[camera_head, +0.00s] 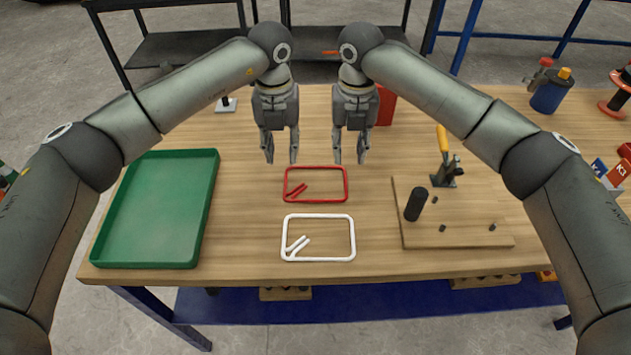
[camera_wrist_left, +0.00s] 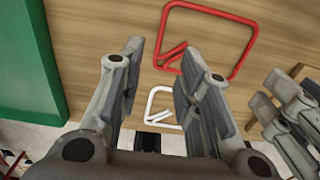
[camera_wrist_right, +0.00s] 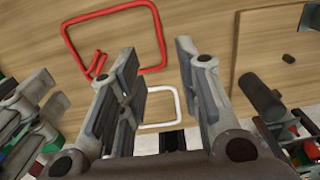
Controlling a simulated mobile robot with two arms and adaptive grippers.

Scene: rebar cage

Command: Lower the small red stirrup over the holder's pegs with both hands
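The small red stirrup (camera_head: 316,202), a closed bent-rod rectangle with two hooked ends at its left, lies flat on the wooden table in front of me. It also shows in the left wrist view (camera_wrist_left: 243,57) and the right wrist view (camera_wrist_right: 112,9). My left gripper (camera_head: 281,160) is open and empty, pointing down above the stirrup's far left side. My right gripper (camera_head: 349,160) is open and empty above its far right side. Neither touches it. The holder (camera_head: 465,200), a wooden board, lies to the right with a thick black post (camera_head: 415,204) and several small dark pegs (camera_head: 492,227).
A white stirrup (camera_head: 318,260) lies nearer me than the red one. A green tray (camera_head: 199,205) fills the table's left. A yellow-handled clamp (camera_head: 443,140) stands at the holder's far side. A red box (camera_head: 386,106) is behind my right gripper. Table between stirrups and holder is clear.

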